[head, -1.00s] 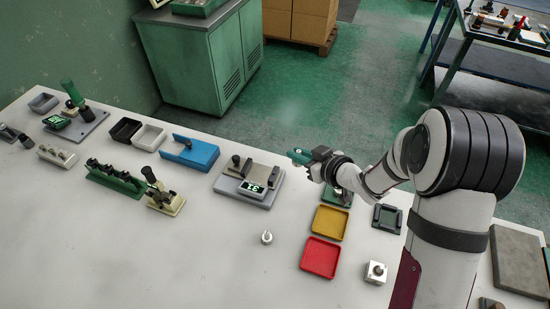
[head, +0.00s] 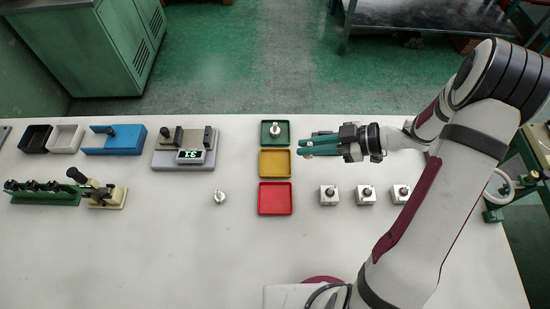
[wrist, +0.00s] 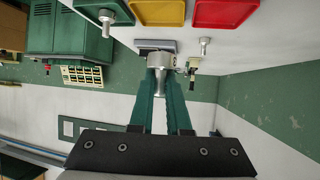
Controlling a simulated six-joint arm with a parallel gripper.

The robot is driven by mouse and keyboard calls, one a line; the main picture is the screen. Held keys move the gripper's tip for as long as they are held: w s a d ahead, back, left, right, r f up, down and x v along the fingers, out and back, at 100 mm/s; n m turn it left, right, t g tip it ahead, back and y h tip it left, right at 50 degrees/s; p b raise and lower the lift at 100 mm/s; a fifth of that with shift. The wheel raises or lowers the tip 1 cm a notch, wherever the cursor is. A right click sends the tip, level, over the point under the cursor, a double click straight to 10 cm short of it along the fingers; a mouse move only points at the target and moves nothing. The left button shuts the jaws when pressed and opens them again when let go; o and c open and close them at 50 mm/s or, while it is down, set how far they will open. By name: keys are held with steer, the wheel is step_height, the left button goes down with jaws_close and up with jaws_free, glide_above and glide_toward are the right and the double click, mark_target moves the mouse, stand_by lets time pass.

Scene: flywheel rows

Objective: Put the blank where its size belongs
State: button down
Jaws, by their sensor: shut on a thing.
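My gripper (head: 303,147) is at the right of the green tray (head: 264,140) and the yellow tray (head: 276,163), its green fingers pointing left. In the wrist view its fingers are closed on a metal blank (wrist: 160,76), a pale round piece at the fingertips. In the head view I cannot make out that blank. Another metal blank (head: 275,130) stands in the green tray. The yellow tray and the red tray (head: 275,199) look empty. A further metal blank (head: 220,198) stands on the table left of the red tray.
A grey measuring fixture with a lit display (head: 189,155) stands left of the trays. Several small fixtures and bins, including a blue one (head: 115,147), stand further left. White blocks with dark posts (head: 330,195) stand right of the red tray. The front of the table is clear.

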glide_above(275, 164)
step_height(275, 164, down, 5)
steer(key=shift+d, duration=0.15)
step_height(275, 164, down, 3)
steer(key=shift+f, duration=0.45)
steer(key=shift+f, duration=0.2)
steer(key=c, duration=0.9)
jaws_free()
